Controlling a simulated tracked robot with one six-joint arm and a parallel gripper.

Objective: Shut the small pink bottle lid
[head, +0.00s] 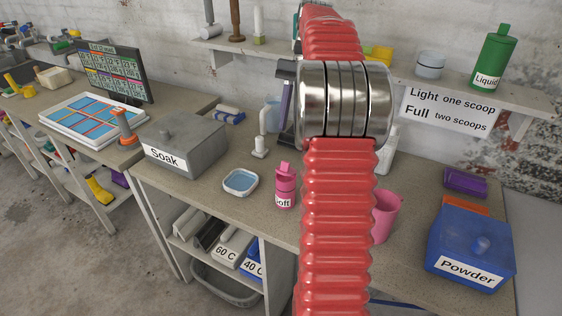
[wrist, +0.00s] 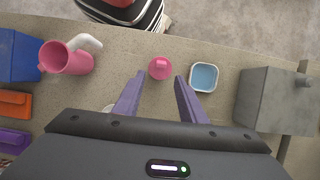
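The small pink bottle (head: 285,192) stands upright on the bench, its white label partly hidden by my arm. Its pink lid (head: 283,168) shows as a raised piece on top; it looks flipped up, but it is too small to be sure. In the wrist view the bottle (wrist: 160,68) shows from above, with a paler tab across its top. My gripper (wrist: 160,77) is open and empty, its two purple fingers spread either side of the bottle in that view, apparently above it and not touching. In the head view my arm hides most of the gripper.
A blue-filled dish (head: 240,182) stands left of the bottle, with the grey Soak box (head: 186,145) beyond. A pink mug (head: 385,215) and the blue Powder box (head: 470,245) stand to the right. A wall shelf (head: 470,90) runs behind my arm.

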